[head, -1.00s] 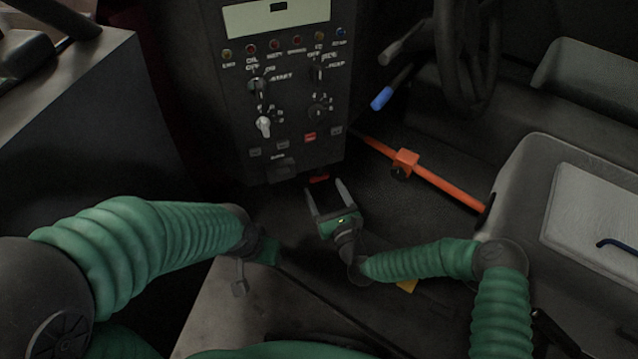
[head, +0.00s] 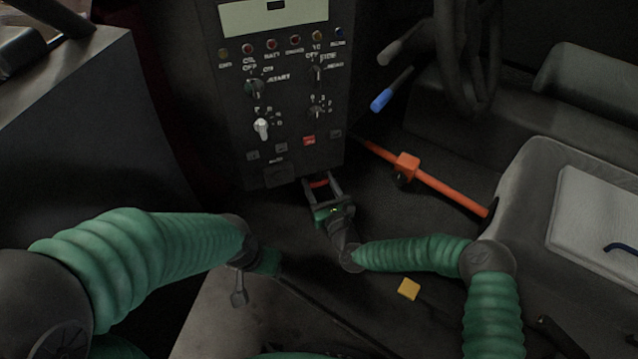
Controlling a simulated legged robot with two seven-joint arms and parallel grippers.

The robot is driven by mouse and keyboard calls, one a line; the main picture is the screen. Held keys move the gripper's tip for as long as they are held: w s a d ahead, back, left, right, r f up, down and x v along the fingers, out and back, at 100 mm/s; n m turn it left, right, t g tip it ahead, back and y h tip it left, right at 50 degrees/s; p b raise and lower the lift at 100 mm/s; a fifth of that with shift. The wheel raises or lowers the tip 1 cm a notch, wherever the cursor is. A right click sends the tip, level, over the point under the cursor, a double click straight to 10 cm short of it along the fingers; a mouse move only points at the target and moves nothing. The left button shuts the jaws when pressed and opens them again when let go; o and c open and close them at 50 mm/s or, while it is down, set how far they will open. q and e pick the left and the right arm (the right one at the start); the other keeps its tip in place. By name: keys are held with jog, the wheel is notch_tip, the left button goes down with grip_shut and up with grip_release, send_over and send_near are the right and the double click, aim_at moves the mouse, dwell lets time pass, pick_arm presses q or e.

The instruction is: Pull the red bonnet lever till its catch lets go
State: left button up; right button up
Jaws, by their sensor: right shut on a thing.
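The red bonnet lever (head: 318,184) shows as a small red bar low under the control panel, between the fingers of my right gripper (head: 320,183). The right gripper is shut on the lever, its fingers pointing up toward the panel's bottom edge. The lever's catch cannot be seen. My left gripper (head: 262,263) is low at the left of centre, apart from the lever; its fingers are too dark and small to tell whether they are open.
The control panel (head: 285,100) with knobs and lamps stands above the lever. An orange bar (head: 440,186) crosses the floor at right. A blue-tipped lever (head: 382,99), a steering wheel (head: 466,60) and a seat (head: 530,180) are at right. A yellow block (head: 409,289) lies low.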

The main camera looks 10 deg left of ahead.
aim_at(320, 183)
grip_shut()
jog(key=g+p, duration=0.1)
jog(key=p, duration=0.2)
jog(key=s+d+r+g+h+p, duration=0.1)
jog(key=p, duration=0.3)
jog(key=s+g+h+p, duration=0.1)
jog(key=p, duration=0.3)
jog(key=shift+s+d+r+g, duration=0.2)
jog(key=shift+d+r+g, duration=0.1)
jog(key=shift+d, duration=0.05)
jog(key=shift+s+d+f+g+h+p, duration=0.1)
jog(key=shift+s+f+g+h+p, duration=0.15)
jog(key=shift+h+p, duration=0.2)
jog(key=shift+f, duration=0.1)
jog(key=o, duration=1.2)
grip_release()
